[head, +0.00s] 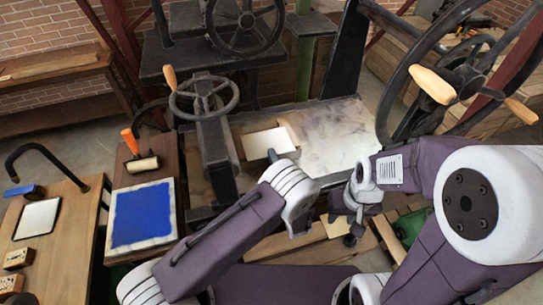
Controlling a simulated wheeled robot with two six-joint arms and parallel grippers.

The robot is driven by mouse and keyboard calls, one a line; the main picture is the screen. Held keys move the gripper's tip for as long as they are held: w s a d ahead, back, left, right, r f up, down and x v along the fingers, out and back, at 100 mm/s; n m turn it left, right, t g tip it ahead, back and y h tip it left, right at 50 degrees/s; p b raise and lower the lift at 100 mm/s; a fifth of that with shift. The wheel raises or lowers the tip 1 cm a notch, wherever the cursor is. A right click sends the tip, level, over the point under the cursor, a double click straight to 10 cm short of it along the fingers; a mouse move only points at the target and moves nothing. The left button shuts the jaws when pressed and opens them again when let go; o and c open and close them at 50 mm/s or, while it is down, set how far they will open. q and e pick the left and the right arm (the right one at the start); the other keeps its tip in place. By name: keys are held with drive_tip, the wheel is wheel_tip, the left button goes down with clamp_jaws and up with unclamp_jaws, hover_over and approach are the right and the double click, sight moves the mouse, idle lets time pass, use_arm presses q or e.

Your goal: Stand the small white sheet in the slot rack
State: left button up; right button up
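A small white sheet (268,143) lies flat on the press bed, just beyond my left wrist. Another white sheet or pad (38,219) lies on the left wooden table. I cannot tell which is the task's sheet. I cannot make out the slot rack. My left gripper (300,224) is mostly hidden below its white wrist, so its fingers do not show clearly. My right gripper (350,212) points down right of it, above pale boards. Its dark fingers are small and partly covered, and I see no sheet in them.
A blue ink slab (143,213) with a roller (142,164) is at the left. A black press with a handwheel (204,97) stands in the middle. A large wheel with wooden handles (433,85) rises at the right. The pale bed (335,138) is mostly bare.

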use_arm(q)
drive_tip(key=shift+s+d, duration=0.1)
drive_tip(key=shift+d, duration=0.05)
clamp_jaws()
drive_tip(key=shift+s+d+r+p, duration=1)
drive_tip(key=shift+s+r+p, duration=0.9)
drive_tip(key=shift+s+r, duration=1.3)
drive_tip(key=b+v, duration=0.2)
drive_tip(key=v, duration=1.3)
drive_tip(key=shift+s+d, duration=0.2)
drive_tip(key=shift+d, duration=0.05)
drive_tip(key=shift+f, duration=0.1)
drive_tip(key=p+x, duration=0.2)
drive_tip(key=x, duration=1.3)
drive_tip(key=shift+a+f, duration=0.15)
drive_tip(key=shift+a, duration=0.05)
